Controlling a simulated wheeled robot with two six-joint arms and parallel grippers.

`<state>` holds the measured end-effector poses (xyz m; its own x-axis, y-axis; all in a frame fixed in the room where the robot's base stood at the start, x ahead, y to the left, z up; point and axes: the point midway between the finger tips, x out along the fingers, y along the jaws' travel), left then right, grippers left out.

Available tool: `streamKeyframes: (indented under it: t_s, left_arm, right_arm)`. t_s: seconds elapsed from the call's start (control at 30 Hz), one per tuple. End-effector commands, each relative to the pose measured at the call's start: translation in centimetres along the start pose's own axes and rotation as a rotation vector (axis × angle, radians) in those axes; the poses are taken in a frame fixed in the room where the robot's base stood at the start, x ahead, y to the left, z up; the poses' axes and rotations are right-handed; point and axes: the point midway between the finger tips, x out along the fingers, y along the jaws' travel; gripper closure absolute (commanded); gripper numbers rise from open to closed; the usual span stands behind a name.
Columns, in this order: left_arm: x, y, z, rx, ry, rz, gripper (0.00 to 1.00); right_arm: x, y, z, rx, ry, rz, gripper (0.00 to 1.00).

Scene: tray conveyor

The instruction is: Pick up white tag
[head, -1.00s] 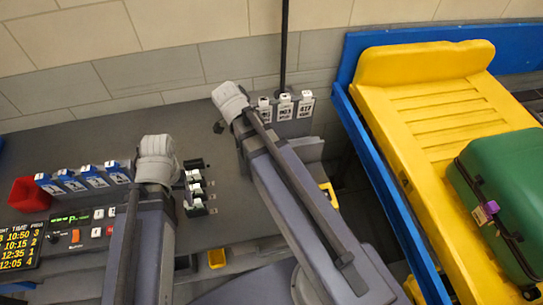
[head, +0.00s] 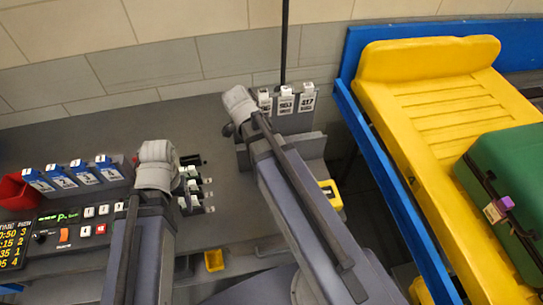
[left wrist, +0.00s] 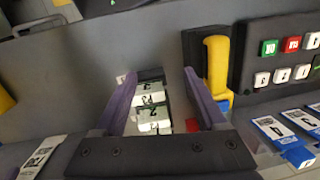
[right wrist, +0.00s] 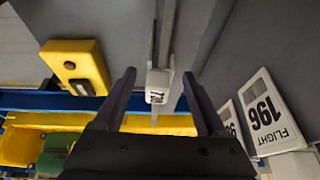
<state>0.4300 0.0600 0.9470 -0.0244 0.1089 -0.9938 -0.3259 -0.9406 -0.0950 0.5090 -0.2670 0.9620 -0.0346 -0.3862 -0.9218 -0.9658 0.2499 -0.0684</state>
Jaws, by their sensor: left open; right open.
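Several white tags with black print hang on a grey stand at the back; one is the white tag "983" (head: 286,102). Other white tags (head: 192,186) sit in a dark rack right of my left gripper (head: 157,155). In the left wrist view, white tags (left wrist: 152,97) show between the open fingers of my left gripper (left wrist: 160,76), with nothing held. My right gripper (head: 238,105) is left of the hanging tags, its fingertips hidden in the head view. In the right wrist view, a small white tag (right wrist: 157,86) shows between the open fingers of my right gripper (right wrist: 159,73).
Blue-based tags (head: 85,175) and a red bin (head: 17,192) stand at the left, above a button panel (head: 80,222). A yellow tray (head: 440,95) holding a green suitcase (head: 510,175) lies at the right. A thin dark pole (head: 284,40) rises behind the stand.

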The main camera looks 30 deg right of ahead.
Motion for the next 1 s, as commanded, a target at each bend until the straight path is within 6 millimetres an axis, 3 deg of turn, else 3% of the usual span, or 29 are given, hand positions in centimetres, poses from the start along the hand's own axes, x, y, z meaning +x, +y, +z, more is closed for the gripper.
streamKeyframes:
  t_s: [0.03,0.1,0.37,1.0]
  left_arm:
    - [1.14,0.11,-0.07,0.0,0.0,0.0,0.27]
    - [1.48,0.14,-0.09,0.0,0.0,0.0,0.27]
    - [1.31,0.13,-0.08,0.0,0.0,0.0,0.27]
    - [1.31,0.13,-0.08,0.0,0.0,0.0,0.27]
  right_arm:
    - [1.17,0.05,0.18,0.002,0.0,0.0,0.26]
    - [1.57,0.03,0.11,0.002,0.0,0.0,0.26]
    - [1.44,0.0,-0.03,0.0,0.0,0.0,0.26]
    - [1.44,0.01,0.0,0.0,0.0,0.0,0.98]
